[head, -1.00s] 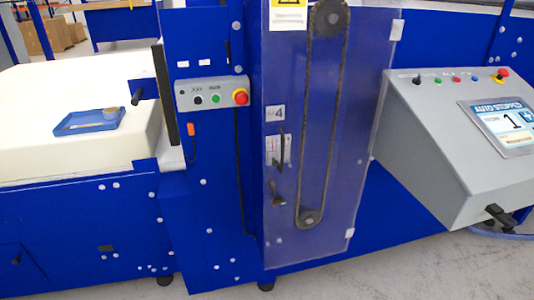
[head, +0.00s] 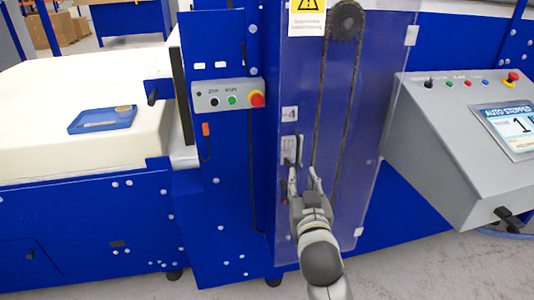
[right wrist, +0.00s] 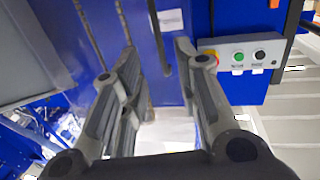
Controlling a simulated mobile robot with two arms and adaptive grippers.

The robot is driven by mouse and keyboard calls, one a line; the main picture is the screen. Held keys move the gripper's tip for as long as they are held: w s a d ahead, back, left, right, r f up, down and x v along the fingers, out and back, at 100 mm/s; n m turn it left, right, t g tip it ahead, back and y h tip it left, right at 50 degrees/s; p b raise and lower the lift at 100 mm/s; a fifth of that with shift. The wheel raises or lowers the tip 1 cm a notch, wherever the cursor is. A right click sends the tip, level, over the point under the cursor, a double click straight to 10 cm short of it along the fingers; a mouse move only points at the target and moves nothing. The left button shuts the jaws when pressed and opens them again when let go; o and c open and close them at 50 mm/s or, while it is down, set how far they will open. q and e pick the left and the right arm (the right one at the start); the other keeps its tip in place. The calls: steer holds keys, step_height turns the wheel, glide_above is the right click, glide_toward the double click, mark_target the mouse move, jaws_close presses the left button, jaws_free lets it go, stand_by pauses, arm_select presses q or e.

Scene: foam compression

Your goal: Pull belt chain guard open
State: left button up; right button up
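The belt chain guard (head: 375,110) is a tall clear panel on the blue machine, with the chain (head: 352,90) showing through it. It looks closed. Its black upright handle (head: 298,150) is on the left side, beside a white label. My right gripper (head: 308,178) is in front of the lower guard, its fingertips near the handle's lower end. In the right wrist view, my right gripper (right wrist: 158,48) has its fingers spread apart, and the dark handle (right wrist: 158,38) shows between and beyond the tips. I cannot tell whether they touch. My left gripper is out of view.
A button box (head: 229,96) with a red stop knob is left of the guard. A grey control console (head: 450,140) with a screen stands at the right. A blue tray (head: 103,120) lies on the white foam block (head: 60,150). Grey floor is clear in front.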

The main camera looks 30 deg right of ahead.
mark_target(298, 156)
steer(key=x, duration=0.3)
steer(key=p+x, duration=0.1)
steer(key=x, duration=0.5)
steer(key=shift+w+d+r+p, duration=0.2)
steer(key=shift+w+r+p, duration=0.05)
steer(key=shift+r+p, duration=0.15)
steer(key=shift+w+d, duration=0.25)
steer(key=shift+w, duration=0.3)
steer(key=shift+c, duration=0.5)
jaws_close()
